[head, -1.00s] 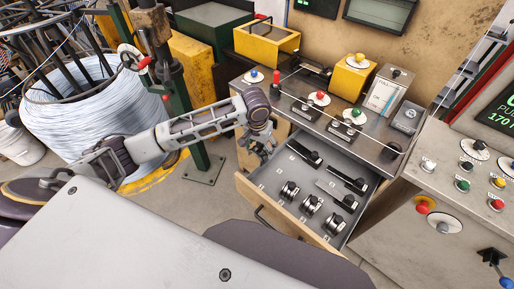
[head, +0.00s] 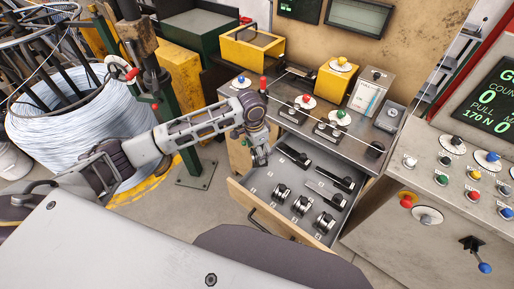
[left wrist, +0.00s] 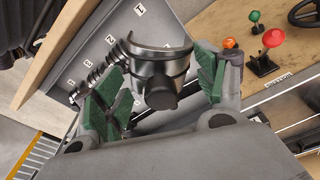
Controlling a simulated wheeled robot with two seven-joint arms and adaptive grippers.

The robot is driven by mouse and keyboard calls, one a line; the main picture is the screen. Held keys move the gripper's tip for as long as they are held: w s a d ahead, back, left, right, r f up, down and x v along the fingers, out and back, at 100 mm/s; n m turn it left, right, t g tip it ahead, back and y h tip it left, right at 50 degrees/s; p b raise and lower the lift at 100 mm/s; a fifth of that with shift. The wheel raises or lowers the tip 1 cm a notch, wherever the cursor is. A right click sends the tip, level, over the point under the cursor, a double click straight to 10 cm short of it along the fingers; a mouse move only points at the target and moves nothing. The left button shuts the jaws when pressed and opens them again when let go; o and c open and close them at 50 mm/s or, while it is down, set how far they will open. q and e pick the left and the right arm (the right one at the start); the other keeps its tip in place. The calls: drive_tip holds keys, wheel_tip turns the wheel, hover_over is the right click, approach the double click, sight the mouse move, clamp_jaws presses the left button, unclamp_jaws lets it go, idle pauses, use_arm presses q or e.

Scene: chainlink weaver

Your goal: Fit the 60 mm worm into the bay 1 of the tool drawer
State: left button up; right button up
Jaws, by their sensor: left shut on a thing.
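The tool drawer (head: 250,203) stands pulled out of the cabinet, with numbered bays on its grey floor. My left gripper (head: 260,162) hangs over its back left part. In the left wrist view, the green finger pads of this gripper (left wrist: 160,85) are on both sides of a dark grey metal part (left wrist: 162,80) with a round end and curved collar, seemingly the 60 mm worm. A dark ribbed shape (left wrist: 95,80) shows beside the left finger; I cannot tell whether it belongs to the held part. Bay 1's opening cannot be made out. My right gripper is out of view.
Several silver ringed parts (head: 302,204) and black-ended tools (head: 292,154) lie in the drawer. The cabinet top (head: 290,110) behind carries knobs and levers. A control console (head: 400,220) stands at the right, a wire coil (head: 70,130) at the left.

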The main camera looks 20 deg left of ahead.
use_arm(q)
drive_tip(key=shift+d+f+m, duration=0.2)
drive_tip(key=shift+f+m, duration=0.25)
drive_tip(key=shift+m, duration=0.75)
drive_tip(key=shift+d+f+m+b, duration=0.1)
drive_tip(key=shift+f+m+b, duration=0.3)
drive_tip(key=shift+f+m, duration=0.55)
drive_tip(key=shift+d+f+m+g+h+b, duration=0.1)
drive_tip(key=shift+f+m+g+h+b, duration=0.35)
drive_tip(key=shift+f+m+b, duration=1.6)
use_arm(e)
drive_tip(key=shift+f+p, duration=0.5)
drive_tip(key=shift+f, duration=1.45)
use_arm(q)
drive_tip(key=shift+f+m, duration=0.4)
drive_tip(key=shift+f, duration=0.05)
drive_tip(key=shift+f, duration=0.2)
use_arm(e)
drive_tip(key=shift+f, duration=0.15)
use_arm(q)
drive_tip(key=shift+s+f+b, duration=0.1)
drive_tip(key=shift+f+b, duration=2.95)
drive_tip(key=shift+f, duration=0.55)
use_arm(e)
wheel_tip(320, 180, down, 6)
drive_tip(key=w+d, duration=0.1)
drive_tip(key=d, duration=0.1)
